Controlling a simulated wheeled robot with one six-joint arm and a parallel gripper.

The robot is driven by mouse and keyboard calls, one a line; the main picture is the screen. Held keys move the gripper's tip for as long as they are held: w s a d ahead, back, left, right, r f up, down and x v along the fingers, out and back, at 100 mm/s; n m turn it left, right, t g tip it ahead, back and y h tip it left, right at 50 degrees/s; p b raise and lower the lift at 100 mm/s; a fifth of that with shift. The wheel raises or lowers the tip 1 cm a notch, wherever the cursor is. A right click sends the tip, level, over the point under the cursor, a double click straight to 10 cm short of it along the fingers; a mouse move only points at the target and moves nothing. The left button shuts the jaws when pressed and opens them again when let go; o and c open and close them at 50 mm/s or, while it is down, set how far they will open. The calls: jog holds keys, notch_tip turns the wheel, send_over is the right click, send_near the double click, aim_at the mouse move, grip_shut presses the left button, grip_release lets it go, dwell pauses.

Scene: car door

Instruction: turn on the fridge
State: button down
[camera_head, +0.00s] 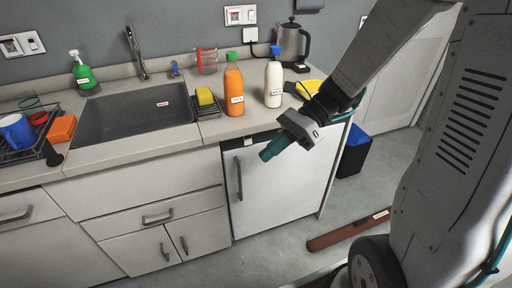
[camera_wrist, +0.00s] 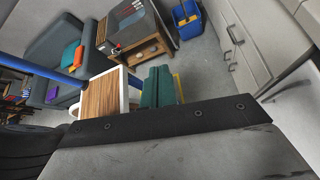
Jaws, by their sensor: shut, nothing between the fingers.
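The fridge (camera_head: 281,195) is a white-fronted unit under the counter in the head view, with a dark vertical handle on its left side. A dark strip (camera_head: 240,142) runs along its top edge, partly hidden by my gripper. My gripper (camera_head: 266,154) has green fingers, shut and empty. It appears in front of the upper part of the fridge; I cannot tell if it touches it. The green fingers also show together in the wrist view (camera_wrist: 158,86). No power switch on the fridge is clearly visible.
On the counter (camera_head: 215,128) above stand an orange bottle (camera_head: 234,90), a white bottle (camera_head: 273,84) and a kettle (camera_head: 293,43). A sink (camera_head: 135,115) is to the left. A reddish-brown bar (camera_head: 349,229) lies on the floor. The wrist view shows a sofa (camera_wrist: 70,47) and a blue bucket (camera_wrist: 187,20).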

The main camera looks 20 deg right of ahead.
jog(key=w+d+f+m+t, duration=0.6)
jog(key=f+m, duration=0.3)
jog(key=m, duration=0.4)
jog(key=w+d+f+m+t, duration=0.6)
jog(key=f+m, duration=0.4)
jog(key=m, duration=0.3)
jog(key=shift+w+d+f+t, duration=0.2)
jog(key=shift+w+d+t, duration=0.15)
jog(key=shift+w+t, duration=0.35)
send_near(245, 144)
jog(key=a+x, duration=0.1)
jog(key=x, duration=0.4)
jog(key=shift+w+d+f, duration=0.15)
jog(key=shift+w+d, duration=0.1)
jog(key=shift+d, duration=0.1)
